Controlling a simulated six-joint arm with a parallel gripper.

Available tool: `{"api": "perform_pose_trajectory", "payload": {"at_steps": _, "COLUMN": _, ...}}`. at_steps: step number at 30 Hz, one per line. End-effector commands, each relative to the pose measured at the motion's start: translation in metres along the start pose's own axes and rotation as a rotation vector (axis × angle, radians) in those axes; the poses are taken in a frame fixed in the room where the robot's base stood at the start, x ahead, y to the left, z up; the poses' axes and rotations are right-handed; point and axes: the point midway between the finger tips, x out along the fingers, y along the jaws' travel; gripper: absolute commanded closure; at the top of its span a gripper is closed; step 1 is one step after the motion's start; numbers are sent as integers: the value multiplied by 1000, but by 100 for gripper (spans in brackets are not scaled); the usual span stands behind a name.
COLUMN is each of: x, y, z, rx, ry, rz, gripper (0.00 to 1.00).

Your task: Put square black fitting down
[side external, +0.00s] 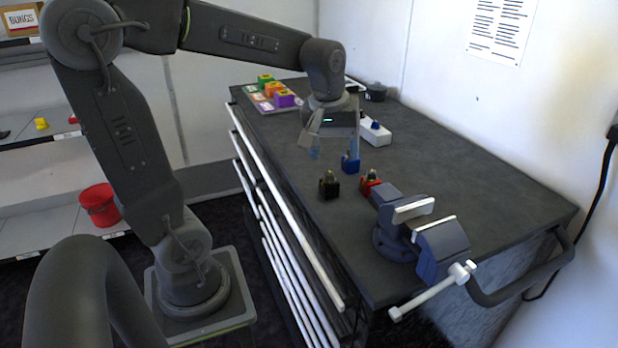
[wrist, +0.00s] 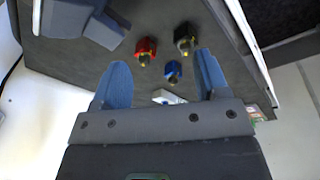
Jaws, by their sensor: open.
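The square black fitting (side external: 329,189) stands upright on the dark bench top, with a brass-coloured piece on top. It also shows in the wrist view (wrist: 184,40), beyond the tip of the right finger. My gripper (side external: 334,150) is above the bench, behind the black fitting and apart from it. In the wrist view my gripper (wrist: 163,75) has its two blue fingers wide apart with nothing held between them. A blue fitting (wrist: 173,72) shows between the fingertips, lower down on the bench. A red fitting (side external: 370,184) stands just right of the black one.
A blue-grey vise (side external: 415,235) is fixed at the bench's front right. A white box with a blue button (side external: 375,132) and a dark round object (side external: 376,92) lie farther back. Coloured blocks (side external: 275,92) sit on a board at the far left corner. The bench's right side is clear.

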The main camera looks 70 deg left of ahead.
Motion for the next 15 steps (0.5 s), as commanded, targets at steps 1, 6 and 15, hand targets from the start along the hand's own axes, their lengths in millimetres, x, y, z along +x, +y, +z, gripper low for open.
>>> {"api": "perform_pose_trajectory", "payload": {"at_steps": 1, "x": -10, "y": 0, "z": 27, "rx": 146, "ry": 37, "rz": 39, "gripper": 32}}
{"api": "perform_pose_trajectory", "payload": {"at_steps": 6, "x": -24, "y": -9, "z": 93, "rx": 577, "ry": 147, "rz": 135, "gripper": 32}}
{"api": "perform_pose_trajectory", "payload": {"at_steps": 15, "x": -23, "y": -25, "z": 139, "rx": 926, "ry": 254, "rz": 202, "gripper": 32}}
